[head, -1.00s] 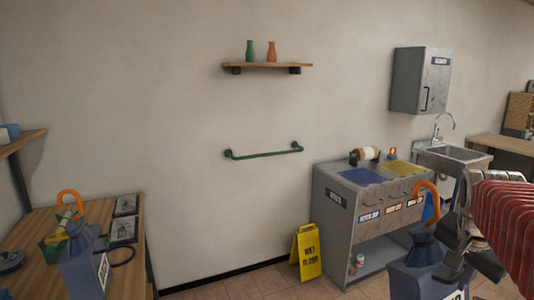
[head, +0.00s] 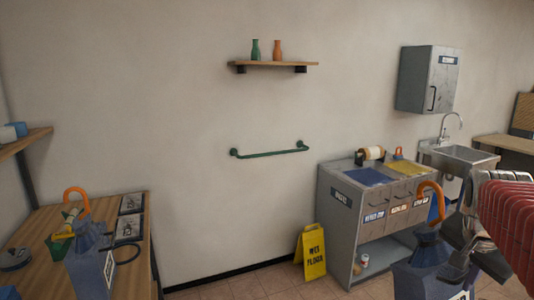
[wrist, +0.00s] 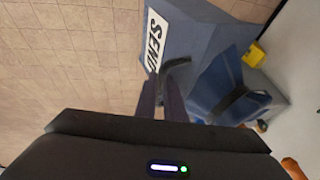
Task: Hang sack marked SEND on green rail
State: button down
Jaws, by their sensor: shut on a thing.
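A blue-grey sack (head: 420,270) with an orange hook (head: 430,188) hangs at my gripper (head: 455,250) at the lower right of the head view. In the wrist view the fingers (wrist: 162,105) are shut on this sack, whose white label (wrist: 160,40) reads SEND. The exact grip point is partly hidden. The green rail (head: 270,152) is fixed to the wall, left of and beyond my gripper, and is empty. A similar sack (head: 88,262) with an orange hook stands at the table at lower left; its label is too small to read.
A grey cabinet (head: 345,220) with drawers stands right of the rail. A yellow wet floor sign (head: 312,252) stands beside it. A shelf (head: 272,64) with two bottles is above the rail. A wooden table (head: 140,215) is at left. The floor below the rail looks clear.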

jog(key=shift+w, duration=0.1)
jog(key=w+a+f+n+y, duration=0.2)
jog(key=w+a+f+n, duration=0.3)
jog(key=a, duration=0.4)
jog(key=w+a+f+n+y, duration=0.2)
jog(key=w+a+f+n, duration=0.2)
jog(key=w+a+f, duration=0.3)
jog(key=w+a+f+n+y, duration=0.2)
jog(key=w+a+f+n, duration=0.3)
jog(key=a, duration=0.6)
jog(key=shift+w+a+f+n+t, duration=0.3)
jog(key=shift+w+f+t, duration=0.1)
jog(key=shift+f, duration=0.05)
jog(key=shift+d, duration=0.1)
